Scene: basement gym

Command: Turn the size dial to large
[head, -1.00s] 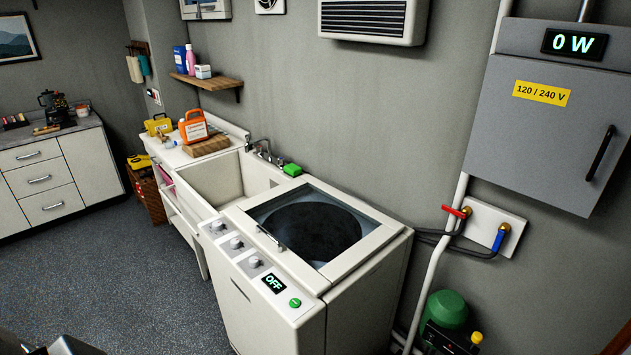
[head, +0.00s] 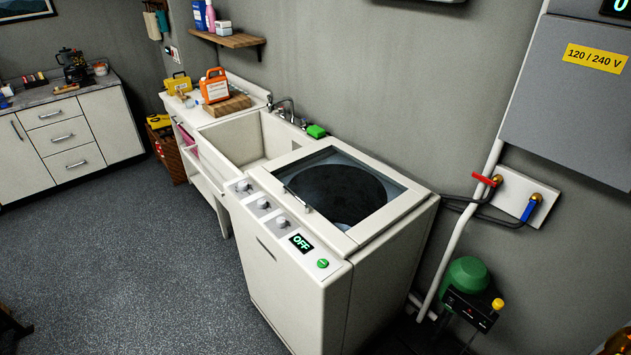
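The white top-loading washer (head: 300,290) stands against the wall, its dark-windowed lid (head: 340,187) shut. Its front control strip carries three round dials: one at the left (head: 242,186), one in the middle (head: 262,203) and one at the right (head: 281,221). Their labels are too small to read, so I cannot tell which is the size dial or its setting. The display (head: 301,243) reads OFF, and a green button (head: 323,264) sits to its right. Neither of my grippers shows in the head view.
A utility sink (head: 236,135) adjoins the washer on the left, with a green sponge (head: 316,131) by its tap. Red (head: 484,180) and blue (head: 529,210) valves and a green tank (head: 466,277) are at the right. The floor (head: 120,265) before the washer is clear.

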